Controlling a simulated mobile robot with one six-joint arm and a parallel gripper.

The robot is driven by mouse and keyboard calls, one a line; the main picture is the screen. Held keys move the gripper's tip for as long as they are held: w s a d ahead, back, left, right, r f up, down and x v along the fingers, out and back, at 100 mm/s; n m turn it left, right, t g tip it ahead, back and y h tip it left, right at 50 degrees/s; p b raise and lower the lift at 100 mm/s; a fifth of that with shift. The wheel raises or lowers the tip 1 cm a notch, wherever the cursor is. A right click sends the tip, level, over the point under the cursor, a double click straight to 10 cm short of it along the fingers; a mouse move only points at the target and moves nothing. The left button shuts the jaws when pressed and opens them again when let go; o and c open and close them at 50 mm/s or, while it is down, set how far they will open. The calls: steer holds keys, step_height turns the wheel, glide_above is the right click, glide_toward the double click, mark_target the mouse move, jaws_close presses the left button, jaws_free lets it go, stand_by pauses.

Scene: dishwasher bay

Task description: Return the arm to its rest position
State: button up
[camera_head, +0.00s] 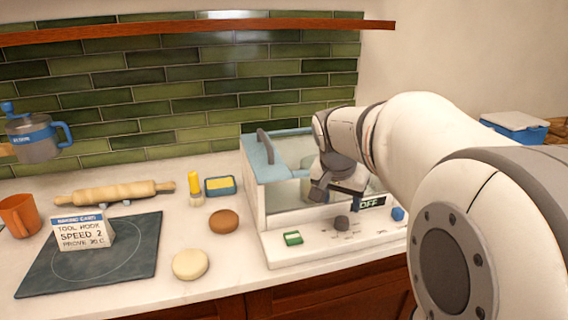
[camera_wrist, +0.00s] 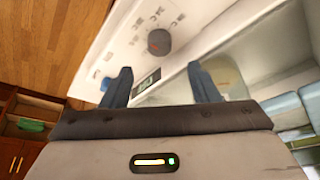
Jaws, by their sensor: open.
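My arm (camera_head: 425,135) reaches in from the right in the head view and bends down over a white counter appliance with a blue lid (camera_head: 262,165). My gripper (camera_head: 335,194) hangs above the appliance's front edge, close to its control panel. In the wrist view the two blue fingers of my gripper (camera_wrist: 160,88) stand wide apart with nothing between them. Beyond them are a dark knob (camera_wrist: 159,41) and a small display. In the head view the knob (camera_head: 342,222) sits below the gripper, and the display (camera_head: 371,203) reads OFF. I cannot tell whether the gripper touches the appliance.
A green button (camera_head: 293,238) and a blue button (camera_head: 398,214) flank the knob. Left on the counter are dough rounds (camera_head: 190,264), a dark mat (camera_head: 130,270) with a card, a rolling pin (camera_head: 115,193) and an orange mug (camera_head: 18,215). A shelf (camera_head: 200,27) runs above.

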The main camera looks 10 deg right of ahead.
steer(key=s+a+f+n+y+p, duration=0.1)
steer(key=s+a+n+p, duration=0.1)
steer(key=s+a+n, duration=0.2)
steer(key=s+a+f+n+y+p, duration=0.2)
steer(key=s+a, duration=0.5)
steer(key=s, duration=0.6)
steer(key=n+p, duration=0.1)
steer(key=n, duration=0.1)
steer(key=shift+a+f+n+g, duration=0.2)
steer(key=shift+a+n+g, duration=0.1)
steer(key=shift+a, duration=0.05)
steer(key=shift+s, duration=0.1)
steer(key=shift+c, duration=0.2)
